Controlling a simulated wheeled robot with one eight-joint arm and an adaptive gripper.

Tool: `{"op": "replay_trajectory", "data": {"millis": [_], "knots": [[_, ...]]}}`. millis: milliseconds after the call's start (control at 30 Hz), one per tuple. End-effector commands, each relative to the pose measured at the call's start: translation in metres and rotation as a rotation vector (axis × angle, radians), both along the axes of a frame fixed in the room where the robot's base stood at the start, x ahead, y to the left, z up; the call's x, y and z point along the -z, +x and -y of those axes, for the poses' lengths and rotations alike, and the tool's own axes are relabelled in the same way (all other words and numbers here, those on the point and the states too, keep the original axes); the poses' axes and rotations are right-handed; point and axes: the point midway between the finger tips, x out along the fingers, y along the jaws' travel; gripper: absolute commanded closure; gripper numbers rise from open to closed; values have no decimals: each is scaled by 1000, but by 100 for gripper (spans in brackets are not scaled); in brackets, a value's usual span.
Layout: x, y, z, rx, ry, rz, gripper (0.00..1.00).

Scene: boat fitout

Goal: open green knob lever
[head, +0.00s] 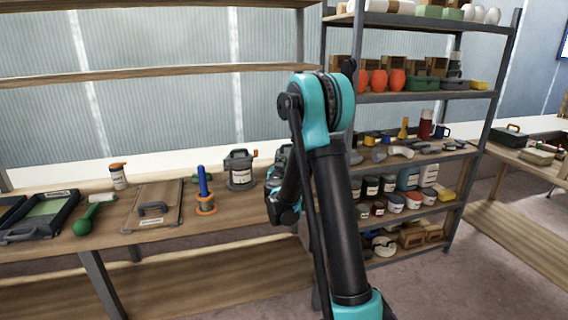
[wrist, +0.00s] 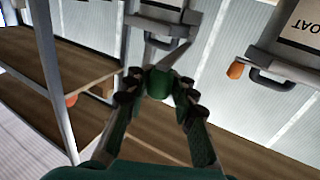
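In the wrist view a round dark green knob (wrist: 158,84) sits at the end of a short grey lever (wrist: 152,52). The lever joins a grey, labelled housing (wrist: 160,22) at the top of the picture. My gripper (wrist: 161,79) is open, with one finger on each side of the knob. The left fingertip looks very near the knob and the right has a small gap; I cannot tell whether either touches. In the head view my gripper (head: 282,208) is by the bench's right end, and my arm hides most of what is there.
A blue-handled tool (head: 204,185) and a hatch panel (head: 153,208) are further left. A loaded shelf rack (head: 465,150) stands right of my arm.

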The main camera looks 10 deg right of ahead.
Motion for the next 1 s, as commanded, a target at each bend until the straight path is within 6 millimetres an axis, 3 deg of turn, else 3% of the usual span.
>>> {"op": "replay_trajectory", "data": {"millis": [100, 467, 667, 1000], "knots": [[0, 0, 0, 1, 0, 0, 60], [0, -3, 0, 1, 0, 0, 60], [0, -30, -9, -1, 0, 0, 60], [0, -94, -27, -1, 0, 0, 60]]}}
